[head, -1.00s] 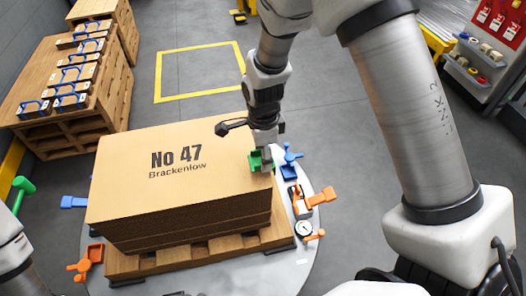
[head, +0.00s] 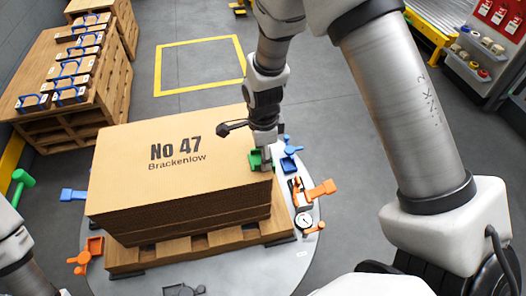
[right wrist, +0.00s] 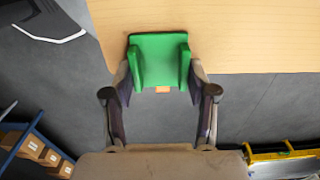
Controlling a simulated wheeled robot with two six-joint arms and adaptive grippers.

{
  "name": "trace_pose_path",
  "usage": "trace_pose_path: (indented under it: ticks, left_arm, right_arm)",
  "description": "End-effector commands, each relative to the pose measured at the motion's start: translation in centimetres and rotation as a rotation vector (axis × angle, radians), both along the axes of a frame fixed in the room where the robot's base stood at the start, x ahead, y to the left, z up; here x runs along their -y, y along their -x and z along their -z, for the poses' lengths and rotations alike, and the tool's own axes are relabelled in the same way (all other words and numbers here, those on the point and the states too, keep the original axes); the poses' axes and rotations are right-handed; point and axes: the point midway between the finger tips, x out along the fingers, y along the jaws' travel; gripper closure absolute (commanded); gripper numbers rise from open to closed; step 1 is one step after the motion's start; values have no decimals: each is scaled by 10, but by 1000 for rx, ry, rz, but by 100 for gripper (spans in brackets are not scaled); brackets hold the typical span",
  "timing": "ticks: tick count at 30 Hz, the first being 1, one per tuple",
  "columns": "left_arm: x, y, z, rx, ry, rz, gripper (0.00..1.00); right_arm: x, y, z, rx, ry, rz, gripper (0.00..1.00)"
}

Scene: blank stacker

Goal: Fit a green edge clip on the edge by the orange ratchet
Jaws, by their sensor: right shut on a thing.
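My right gripper (head: 263,158) is shut on a green edge clip (head: 256,163) at the right edge of the cardboard stack (head: 180,200) marked "No 47". In the right wrist view the green clip (right wrist: 158,60) lies between the two fingers and overlaps the board's edge; I cannot tell if it is fully seated. An orange ratchet (head: 322,189) is on the round plate's right side, near that edge. Another orange ratchet (head: 88,256) is at the front left. Blue ratchets show at the right (head: 291,164) and left (head: 73,194). My left gripper is out of view.
The stack sits on a wooden pallet (head: 200,252) on a grey round plate (head: 255,277). A dial gauge (head: 304,220) is at its right. A wooden pallet stack (head: 110,75) holds blue-handled items.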

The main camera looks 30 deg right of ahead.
Motion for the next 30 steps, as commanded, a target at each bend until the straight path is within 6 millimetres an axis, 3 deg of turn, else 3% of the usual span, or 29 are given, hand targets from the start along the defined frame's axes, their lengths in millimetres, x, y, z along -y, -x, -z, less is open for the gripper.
trace_pose_path:
  ticks: [6,7,9,20,23,30]
  left_arm:
    - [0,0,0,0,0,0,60]
    - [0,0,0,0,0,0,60]
    - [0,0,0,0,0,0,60]
    - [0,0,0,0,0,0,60]
    - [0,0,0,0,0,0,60]
    - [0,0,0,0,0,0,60]
  right_arm:
    - [0,0,2,0,0,0,77]
    - [0,0,2,0,0,0,32]
    - [0,0,2,0,0,0,14]
    - [0,-1,-1,2,0,0,14]
    - [0,-1,-14,4,0,0,14]
    - [0,-2,-74,7,0,-1,14]
